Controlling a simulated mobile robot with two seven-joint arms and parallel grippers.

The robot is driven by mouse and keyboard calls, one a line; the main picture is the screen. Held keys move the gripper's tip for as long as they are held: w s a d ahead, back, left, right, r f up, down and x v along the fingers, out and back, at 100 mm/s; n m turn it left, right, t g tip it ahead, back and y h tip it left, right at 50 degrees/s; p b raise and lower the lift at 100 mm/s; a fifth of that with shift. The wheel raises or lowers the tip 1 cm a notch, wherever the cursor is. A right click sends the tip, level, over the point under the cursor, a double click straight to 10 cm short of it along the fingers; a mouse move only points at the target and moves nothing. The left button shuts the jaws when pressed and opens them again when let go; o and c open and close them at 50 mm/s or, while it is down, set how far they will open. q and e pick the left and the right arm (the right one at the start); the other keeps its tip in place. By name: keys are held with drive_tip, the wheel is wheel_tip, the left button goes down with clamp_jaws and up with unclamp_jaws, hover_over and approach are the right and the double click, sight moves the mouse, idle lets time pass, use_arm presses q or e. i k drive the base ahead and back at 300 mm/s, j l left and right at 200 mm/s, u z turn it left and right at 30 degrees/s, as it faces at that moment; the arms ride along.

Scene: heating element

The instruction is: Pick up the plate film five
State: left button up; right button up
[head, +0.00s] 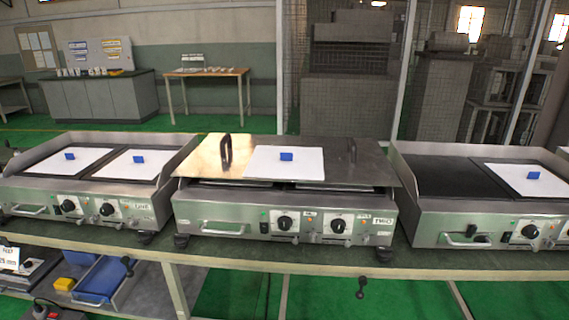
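Several thin white plate films, each with a small blue block on top, lie on the steel heating units; I cannot tell which is number five. Two plate films lie side by side on the left unit, one at its left (57,161) and one at its right (134,164). Another plate film (270,162) lies on the flat metal cover of the middle unit, between two dark handles. One more plate film (522,180) lies on the right half of the right unit. Neither of my grippers is in view.
The left unit (30,196), middle unit (222,212) and right unit (435,215) stand in a row on a long workbench (330,262). The right unit's left half (440,172) is bare. A blue tray (103,280) and yellow block (65,284) sit on the lower shelf.

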sight(266, 162)
drive_tip(key=i+j, duration=0.25)
drive_tip(key=j, duration=0.2)
drive_tip(key=i+j+z, duration=0.15)
drive_tip(key=j, duration=0.2)
drive_tip(key=i+j+z, duration=0.1)
drive_tip(key=j, duration=0.25)
drive_tip(key=i, duration=0.1)
